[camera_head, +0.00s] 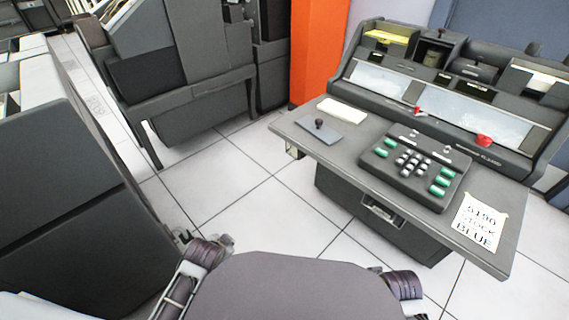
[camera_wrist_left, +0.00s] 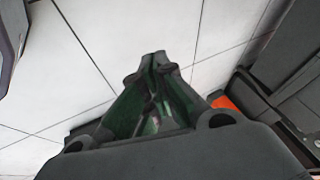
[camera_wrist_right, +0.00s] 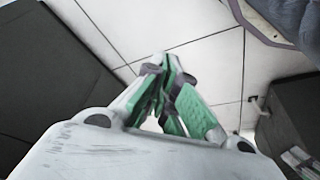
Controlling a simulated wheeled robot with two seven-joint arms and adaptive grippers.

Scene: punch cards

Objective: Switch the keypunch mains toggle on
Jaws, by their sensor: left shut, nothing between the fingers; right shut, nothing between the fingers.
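The keypunch (camera_head: 345,156) is a grey desk at the right of the head view, with a sloped upper panel. A small pale box (camera_head: 293,151) hangs under the desk's left edge. A recessed fitting (camera_head: 383,210) shows on the dark cabinet below the top. I cannot tell which of these parts is the mains toggle. My left gripper (camera_wrist_left: 158,58) is shut and empty above the tiled floor. My right gripper (camera_wrist_right: 166,62) is also shut and empty above the floor, apart from the desk.
A dark plate with a knob (camera_head: 320,130), white cards (camera_head: 342,110), a paper note (camera_head: 478,222) and red items (camera_head: 484,141) are on the keypunch. A grey machine (camera_head: 180,75) stands at the back, beside an orange column (camera_head: 318,50). A dark cabinet (camera_head: 70,200) is at left. Tiled floor lies between.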

